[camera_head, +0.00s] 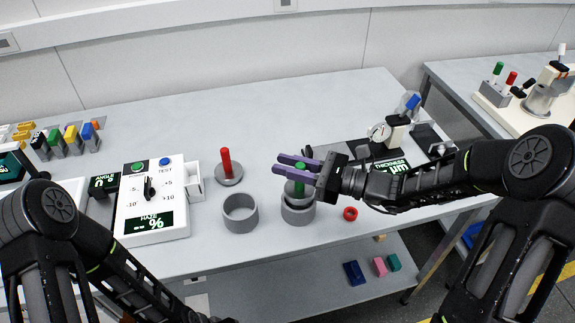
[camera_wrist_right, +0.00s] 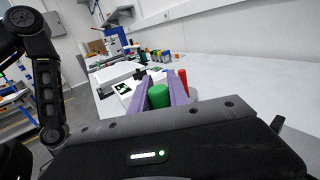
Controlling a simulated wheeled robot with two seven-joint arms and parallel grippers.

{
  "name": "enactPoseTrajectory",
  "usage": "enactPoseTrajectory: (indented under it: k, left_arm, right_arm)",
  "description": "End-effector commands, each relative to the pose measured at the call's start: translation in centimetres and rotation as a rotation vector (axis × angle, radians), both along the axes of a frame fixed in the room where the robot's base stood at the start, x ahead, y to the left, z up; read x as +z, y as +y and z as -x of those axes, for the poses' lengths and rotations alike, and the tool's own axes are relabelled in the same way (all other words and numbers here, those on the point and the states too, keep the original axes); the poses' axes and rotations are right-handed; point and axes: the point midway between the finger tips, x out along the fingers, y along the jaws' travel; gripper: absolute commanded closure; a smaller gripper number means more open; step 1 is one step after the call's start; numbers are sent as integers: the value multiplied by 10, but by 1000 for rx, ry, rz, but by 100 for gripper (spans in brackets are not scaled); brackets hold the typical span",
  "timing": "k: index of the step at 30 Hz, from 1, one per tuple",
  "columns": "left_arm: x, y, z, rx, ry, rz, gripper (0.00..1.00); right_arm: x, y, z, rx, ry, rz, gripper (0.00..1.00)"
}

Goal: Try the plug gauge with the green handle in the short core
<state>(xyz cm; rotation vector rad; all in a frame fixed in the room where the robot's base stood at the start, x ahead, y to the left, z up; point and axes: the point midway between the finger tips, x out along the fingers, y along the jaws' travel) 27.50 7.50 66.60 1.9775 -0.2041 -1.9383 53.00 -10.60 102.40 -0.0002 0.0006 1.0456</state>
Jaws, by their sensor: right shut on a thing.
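The plug gauge with the green handle (camera_head: 300,173) is upright in my right gripper (camera_head: 298,167), whose purple fingers are shut on the handle. The green handle also shows between the fingers in the right wrist view (camera_wrist_right: 158,96). The gauge's grey body (camera_head: 296,189) is over the mouth of a grey ring-shaped core (camera_head: 298,214). I cannot tell how far it is inside. A second grey core (camera_head: 240,213), open and empty, stands to the left and looks a little taller. My left arm runs out of the bottom edge, its gripper out of view.
A plug gauge with a red handle (camera_head: 226,166) stands behind the cores. A red ring (camera_head: 350,213) lies to the right. A white haze tester (camera_head: 152,200) stands at the left, and a thickness gauge (camera_head: 393,133) at the back right. The table's middle back is clear.

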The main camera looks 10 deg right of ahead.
Motion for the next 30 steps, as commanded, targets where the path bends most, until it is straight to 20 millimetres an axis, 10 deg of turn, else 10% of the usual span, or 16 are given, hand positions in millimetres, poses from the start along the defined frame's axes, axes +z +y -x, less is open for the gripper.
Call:
enactPoseTrajectory:
  k: [30]
  left_arm:
    - [37, 2, 2, 2, 8, -6, 64]
  right_arm:
    - [39, -1, 0, -2, 0, -1, 100]
